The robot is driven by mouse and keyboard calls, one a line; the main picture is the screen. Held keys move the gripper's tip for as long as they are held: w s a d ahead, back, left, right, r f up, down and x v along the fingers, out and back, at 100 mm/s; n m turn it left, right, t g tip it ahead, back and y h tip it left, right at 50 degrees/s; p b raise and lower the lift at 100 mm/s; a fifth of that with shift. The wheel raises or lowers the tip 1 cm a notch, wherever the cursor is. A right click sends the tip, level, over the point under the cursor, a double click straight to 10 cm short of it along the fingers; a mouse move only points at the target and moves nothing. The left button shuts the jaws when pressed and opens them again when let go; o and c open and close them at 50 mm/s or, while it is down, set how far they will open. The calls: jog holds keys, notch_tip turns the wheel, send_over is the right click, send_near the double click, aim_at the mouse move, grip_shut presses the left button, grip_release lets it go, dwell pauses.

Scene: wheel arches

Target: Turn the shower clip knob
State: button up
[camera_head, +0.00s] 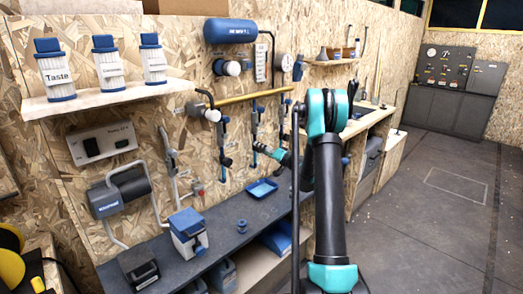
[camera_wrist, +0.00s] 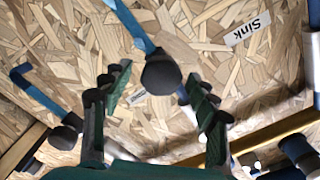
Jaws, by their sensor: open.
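A dark round knob (camera_wrist: 161,75) at the end of a blue bar shows in the wrist view. It lies between the fingertips of my gripper (camera_wrist: 155,84), which is open with a finger to each side. I cannot tell whether either finger touches the knob. No label on it is readable, so I cannot confirm that it is the shower clip knob. In the head view my gripper (camera_head: 260,149) is at the wall, by a blue vertical fitting (camera_head: 255,122) below the brass pipe; the fingertips are too small to judge there.
The brass pipe (camera_head: 250,97) runs along the wood-chip wall; a second blue fitting (camera_head: 225,138) hangs to the left. A "Sink" label (camera_wrist: 247,29) is on the wall. Below is a dark shelf (camera_head: 225,222) with a blue tray (camera_head: 262,188) and a blue-grey box (camera_head: 188,232). Floor at right is clear.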

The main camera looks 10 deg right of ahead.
jog(key=v, duration=1.1)
jog(key=shift+s+d, duration=0.1)
jog(key=s+d+n, duration=0.3)
jog(key=s+n, duration=0.1)
jog(key=n, duration=0.6)
jog(key=x, duration=1.7)
jog(key=shift+a+f, duration=0.2)
jog(key=shift+a, duration=0.05)
jog(key=shift+c, duration=0.3)
jog(key=c, duration=1.1)
